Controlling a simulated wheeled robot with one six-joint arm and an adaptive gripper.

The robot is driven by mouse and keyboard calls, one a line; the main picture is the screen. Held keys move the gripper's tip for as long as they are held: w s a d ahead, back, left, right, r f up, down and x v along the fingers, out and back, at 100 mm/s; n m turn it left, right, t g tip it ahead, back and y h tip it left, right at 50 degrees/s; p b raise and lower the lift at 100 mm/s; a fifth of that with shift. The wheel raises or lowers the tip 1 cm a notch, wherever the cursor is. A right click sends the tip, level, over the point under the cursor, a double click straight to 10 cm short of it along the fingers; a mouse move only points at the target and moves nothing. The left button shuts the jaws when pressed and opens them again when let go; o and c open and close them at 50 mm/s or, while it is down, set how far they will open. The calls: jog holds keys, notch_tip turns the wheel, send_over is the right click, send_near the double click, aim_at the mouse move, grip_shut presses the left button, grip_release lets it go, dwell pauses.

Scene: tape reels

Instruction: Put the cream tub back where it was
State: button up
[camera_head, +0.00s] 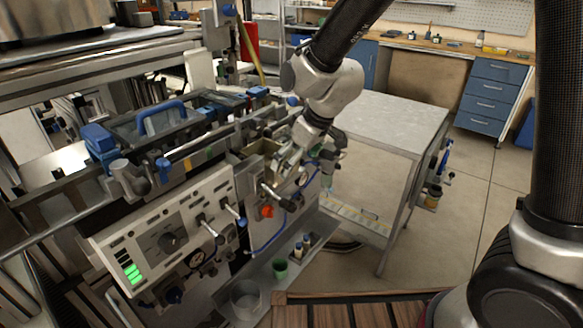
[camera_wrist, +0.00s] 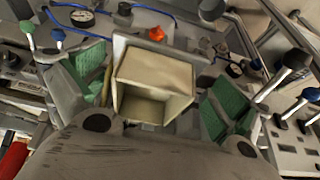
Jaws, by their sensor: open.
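The cream tub (camera_wrist: 153,75) is a square open box in the middle of the wrist view, its open side towards the camera. I see its inner walls and a darker inside. My gripper (camera_wrist: 152,97) is open, with one green-padded finger on each side of the tub. Gaps show between the pads and the tub walls. In the head view my gripper (camera_head: 287,160) is at the right end of the machine, beside a cream open box (camera_head: 262,146) that looks like the same tub. What supports the tub is hard to make out.
The machine's control panel (camera_head: 168,238) with levers is at the left. An orange knob (camera_head: 267,211) and a blue hose are below my gripper. A grey table (camera_head: 385,118) with a clear top stands to the right.

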jog(key=v, duration=0.9)
jog(key=s+d+r+m+t+h, duration=0.1)
jog(key=s+d+r+m, duration=0.15)
jog(key=d, duration=0.55)
jog(key=s+d+r+m+h, duration=0.15)
jog(key=s+d, duration=0.25)
jog(key=d, duration=0.5)
jog(key=s+d+r+m+t, duration=0.1)
jog(key=s+d+r+m, duration=0.25)
jog(key=d, duration=0.45)
jog(key=s+d+m+h, duration=0.1)
jog(key=s+d+m, duration=0.2)
jog(key=s+d, duration=0.4)
jog(key=shift+s+g, duration=0.3)
jog(key=shift+s, duration=0.35)
